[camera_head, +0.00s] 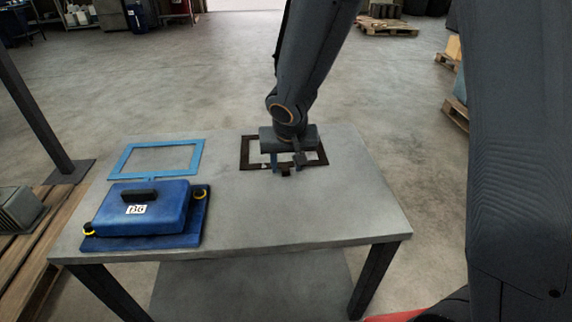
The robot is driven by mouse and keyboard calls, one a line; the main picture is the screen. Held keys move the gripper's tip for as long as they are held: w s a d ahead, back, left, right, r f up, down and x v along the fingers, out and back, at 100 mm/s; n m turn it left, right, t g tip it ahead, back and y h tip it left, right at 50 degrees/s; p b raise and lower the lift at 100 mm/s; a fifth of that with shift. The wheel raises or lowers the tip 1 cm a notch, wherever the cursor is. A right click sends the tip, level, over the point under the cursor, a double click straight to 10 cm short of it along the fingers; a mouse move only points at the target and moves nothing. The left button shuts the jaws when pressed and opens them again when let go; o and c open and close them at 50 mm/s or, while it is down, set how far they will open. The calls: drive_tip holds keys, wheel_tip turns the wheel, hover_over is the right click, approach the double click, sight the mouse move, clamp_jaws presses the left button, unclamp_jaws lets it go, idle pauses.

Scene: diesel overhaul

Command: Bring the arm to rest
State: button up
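My arm comes down from the top of the head view, with its gripper (287,165) over a dark rectangular frame (247,160) on the grey table (300,215). The two fingers point down and stand apart, and I see nothing held between them. I cannot tell whether the fingertips touch the frame or the table. The gripper body hides part of the frame's far side.
The table's right side is clear. A dark post (38,118) and a wooden pallet (30,262) stand left.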

drive_tip(key=p+v, duration=0.1)
drive_tip(key=v, duration=0.6)
drive_tip(key=shift+g+h, duration=0.3)
drive_tip(key=shift+g, duration=0.6)
drive_tip(key=s+d, duration=0.2)
drive_tip(key=d, duration=0.1)
drive_tip(key=s+d, duration=0.2)
drive_tip(key=s+d+f, duration=0.1)
drive_tip(key=s+d, duration=0.1)
drive_tip(key=d, duration=0.1)
drive_tip(key=shift+s+d, duration=0.35)
drive_tip(key=shift+g, duration=0.8)
drive_tip(key=s+d, duration=0.1)
drive_tip(key=s, duration=0.1)
drive_tip(key=s+d, duration=0.2)
drive_tip(key=s, duration=0.1)
drive_tip(key=s+d+f, duration=0.1)
drive_tip(key=s, duration=0.1)
drive_tip(key=shift+s+d+f, duration=0.1)
drive_tip(key=shift+s+d, duration=0.15)
